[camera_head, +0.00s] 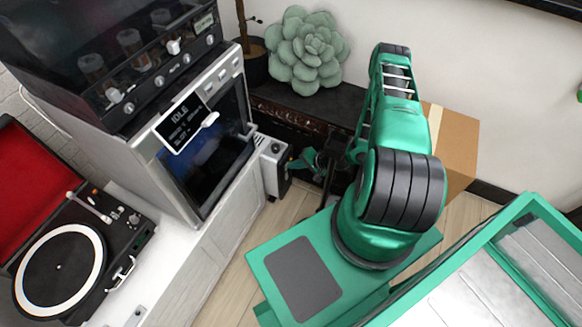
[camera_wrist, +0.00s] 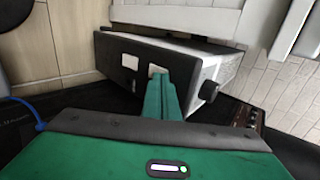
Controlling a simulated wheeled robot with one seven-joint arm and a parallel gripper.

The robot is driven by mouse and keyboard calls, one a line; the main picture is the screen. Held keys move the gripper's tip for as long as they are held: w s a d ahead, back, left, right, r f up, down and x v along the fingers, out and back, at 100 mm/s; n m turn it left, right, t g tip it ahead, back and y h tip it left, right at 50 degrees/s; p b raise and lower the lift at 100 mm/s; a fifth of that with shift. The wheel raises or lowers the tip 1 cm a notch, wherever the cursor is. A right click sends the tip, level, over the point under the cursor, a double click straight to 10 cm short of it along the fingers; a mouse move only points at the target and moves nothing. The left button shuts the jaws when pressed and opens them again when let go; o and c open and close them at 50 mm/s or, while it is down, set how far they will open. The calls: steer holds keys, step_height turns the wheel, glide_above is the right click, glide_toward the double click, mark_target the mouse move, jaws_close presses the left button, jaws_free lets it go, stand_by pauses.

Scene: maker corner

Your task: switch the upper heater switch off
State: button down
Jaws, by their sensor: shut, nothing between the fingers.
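The heater (camera_wrist: 180,75) is a pale box with a dark front panel. It appears turned on its side in the wrist view, with the wooden floor to the left. The other switch (camera_wrist: 130,61) is clear. My gripper (camera_wrist: 160,80) is shut and empty; I cannot tell whether it touches the switch. In the head view the heater (camera_head: 272,168) stands by the cabinet, my gripper (camera_head: 303,160) at its front.
A white cabinet (camera_head: 215,245) carries an oven-like machine (camera_head: 205,140) and a record player (camera_head: 75,255) left of the heater. A dark low shelf (camera_head: 310,105) with a succulent (camera_head: 305,50) is behind. A cardboard box (camera_head: 458,145) stands to the right of my arm.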

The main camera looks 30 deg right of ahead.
steer(key=shift+a, duration=0.1)
steer(key=shift+r, duration=0.1)
steer(key=shift+r, duration=0.1)
steer(key=shift+r, duration=0.65)
steer(key=v, duration=1.3)
